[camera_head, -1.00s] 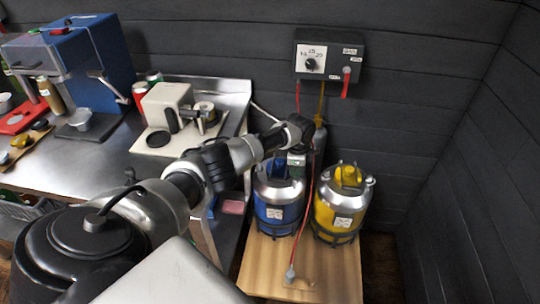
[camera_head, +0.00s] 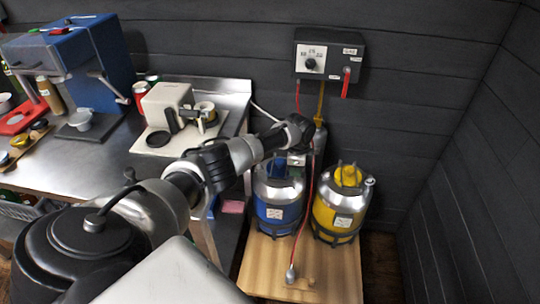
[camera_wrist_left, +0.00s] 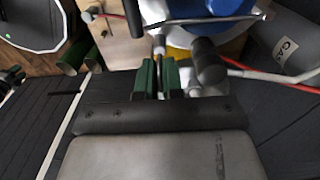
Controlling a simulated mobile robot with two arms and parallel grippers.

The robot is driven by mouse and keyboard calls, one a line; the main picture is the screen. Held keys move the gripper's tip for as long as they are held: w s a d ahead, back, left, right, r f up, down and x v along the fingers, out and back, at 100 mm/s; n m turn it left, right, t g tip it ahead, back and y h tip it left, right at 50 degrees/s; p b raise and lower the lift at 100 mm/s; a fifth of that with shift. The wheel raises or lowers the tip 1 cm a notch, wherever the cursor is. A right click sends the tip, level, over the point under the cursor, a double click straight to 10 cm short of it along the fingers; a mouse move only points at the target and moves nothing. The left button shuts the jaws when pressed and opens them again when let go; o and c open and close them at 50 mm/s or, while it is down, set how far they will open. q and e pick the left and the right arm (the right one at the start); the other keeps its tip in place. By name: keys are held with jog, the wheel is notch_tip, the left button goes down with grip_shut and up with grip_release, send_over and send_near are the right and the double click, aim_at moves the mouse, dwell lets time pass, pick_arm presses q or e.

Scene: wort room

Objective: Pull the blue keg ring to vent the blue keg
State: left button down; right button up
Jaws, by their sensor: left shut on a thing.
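The blue keg (camera_head: 275,213) stands upright in a dark frame on a wooden board, with a white label on its front. My left arm reaches over from the left, and its gripper (camera_head: 297,158) is at the back of the keg's top. In the left wrist view the green-padded fingers (camera_wrist_left: 160,78) are close together around a thin metal piece, which seems to be the blue keg ring (camera_wrist_left: 159,46). The blue keg (camera_wrist_left: 205,10) shows just beyond them. The ring is hidden in the head view. My right gripper is not in view.
The yellow keg (camera_head: 336,212) stands close on the right. A red hose (camera_head: 303,215) hangs in front of the kegs to a grey connector (camera_head: 290,273). A control box (camera_head: 330,54) is on the wall behind. The steel counter (camera_head: 105,160) is at left.

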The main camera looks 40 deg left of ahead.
pick_arm(q)
jog(key=shift+f, duration=0.1)
dwell(0.6)
jog(key=shift+f+b, duration=0.45)
jog(key=shift+b, duration=0.05)
jog(key=shift+c, duration=1.4)
grip_release()
jog(key=shift+r, duration=0.1)
notch_tip(320, 180, up, 6)
jog(key=p, duration=0.5)
jog(key=shift+p, duration=0.4)
